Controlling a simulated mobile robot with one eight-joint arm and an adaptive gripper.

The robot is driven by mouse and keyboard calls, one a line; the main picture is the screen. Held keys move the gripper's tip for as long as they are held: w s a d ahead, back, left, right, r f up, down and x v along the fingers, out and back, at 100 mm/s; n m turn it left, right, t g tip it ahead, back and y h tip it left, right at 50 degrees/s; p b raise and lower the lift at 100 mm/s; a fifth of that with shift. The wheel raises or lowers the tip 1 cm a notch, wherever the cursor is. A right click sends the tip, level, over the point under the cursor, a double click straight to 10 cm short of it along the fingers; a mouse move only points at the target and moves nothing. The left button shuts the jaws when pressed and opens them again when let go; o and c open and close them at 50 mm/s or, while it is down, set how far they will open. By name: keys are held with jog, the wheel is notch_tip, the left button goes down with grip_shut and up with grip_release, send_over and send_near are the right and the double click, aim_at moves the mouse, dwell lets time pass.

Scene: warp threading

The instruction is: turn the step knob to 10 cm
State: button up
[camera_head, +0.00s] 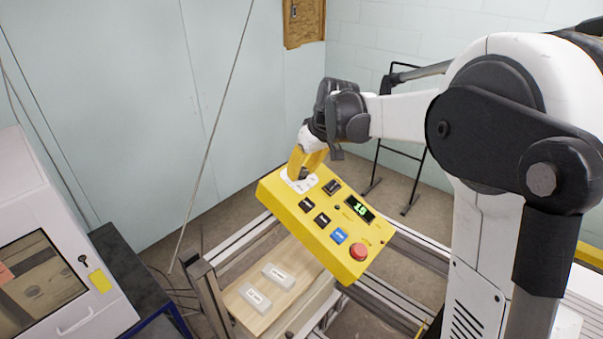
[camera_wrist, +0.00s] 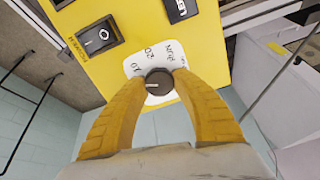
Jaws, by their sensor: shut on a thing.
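The step knob (camera_wrist: 159,80) is a small dark round knob with a short white pointer line. It sits on a white dial plate (camera_wrist: 160,99) at one end of the yellow control box. Printed numbers ring the plate, upside down in the wrist view and hard to read. The pointer line lies toward the left of the knob there, near the mark that looks like 10. My gripper (camera_wrist: 160,76) has its yellow fingers shut on both sides of the knob. In the head view my gripper (camera_head: 304,172) hides the knob and part of the plate.
The yellow box (camera_head: 287,217) also bears a lit green display (camera_head: 359,208), several switches, a blue button (camera_head: 339,236) and a red button (camera_head: 359,252). Below is a wooden board (camera_head: 264,304) with two pale blocks. A white machine (camera_head: 45,240) stands left.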

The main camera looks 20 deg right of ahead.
jog(key=shift+m+b, duration=0.4)
jog(key=shift+m, duration=1.8)
jog(key=o, duration=1.2)
jog(key=shift+d, duration=0.1)
jog(key=v, duration=1.2)
